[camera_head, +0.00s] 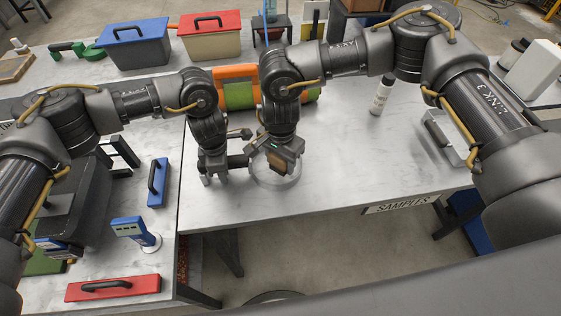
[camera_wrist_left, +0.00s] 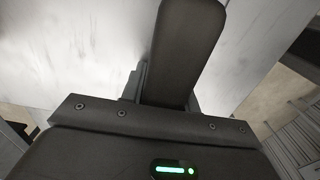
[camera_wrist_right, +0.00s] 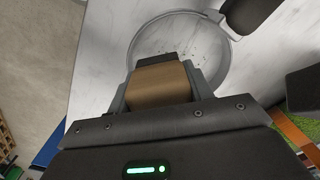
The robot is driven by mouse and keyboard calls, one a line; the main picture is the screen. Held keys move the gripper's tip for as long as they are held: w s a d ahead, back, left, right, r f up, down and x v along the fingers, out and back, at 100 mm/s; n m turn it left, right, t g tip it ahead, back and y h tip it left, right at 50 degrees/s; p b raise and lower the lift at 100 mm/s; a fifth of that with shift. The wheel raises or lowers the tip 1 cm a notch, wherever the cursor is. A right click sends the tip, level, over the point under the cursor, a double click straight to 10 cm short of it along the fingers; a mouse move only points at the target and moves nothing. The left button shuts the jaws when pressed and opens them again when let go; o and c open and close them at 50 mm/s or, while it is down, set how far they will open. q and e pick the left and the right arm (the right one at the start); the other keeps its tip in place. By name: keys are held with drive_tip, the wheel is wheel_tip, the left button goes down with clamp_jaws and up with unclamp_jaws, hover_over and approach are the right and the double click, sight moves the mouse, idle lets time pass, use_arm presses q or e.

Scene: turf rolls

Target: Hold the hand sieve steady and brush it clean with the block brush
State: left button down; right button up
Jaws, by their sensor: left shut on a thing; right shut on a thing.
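The hand sieve is a round, pale ring with a see-through mesh (camera_wrist_right: 178,38) in the right wrist view, with a few dark specks on it. In the head view its rim (camera_head: 272,187) shows low over the table. My left gripper (camera_head: 224,177) is shut on its dark handle, which fills the middle of the left wrist view (camera_wrist_left: 186,45). My right gripper (camera_head: 279,158) is shut on the block brush, a brown block (camera_wrist_right: 160,84), over the near part of the sieve. Whether the bristles touch the mesh is hidden.
A green and orange roll (camera_head: 240,92) lies just behind the grippers. A white bottle (camera_head: 381,94) stands to the right. Blue (camera_head: 135,45) and red-lidded (camera_head: 209,36) bins stand at the back.

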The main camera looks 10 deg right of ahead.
drive_tip(key=shift+w, duration=1.45)
drive_tip(key=shift+w, duration=0.1)
drive_tip(key=shift+w+r, duration=0.15)
drive_tip(key=shift+w, duration=1.65)
drive_tip(key=shift+r, duration=0.1)
drive_tip(key=shift+r, duration=2.9)
drive_tip(key=shift+r, duration=1.5)
use_arm(q)
drive_tip(key=c, duration=1)
unclamp_jaws()
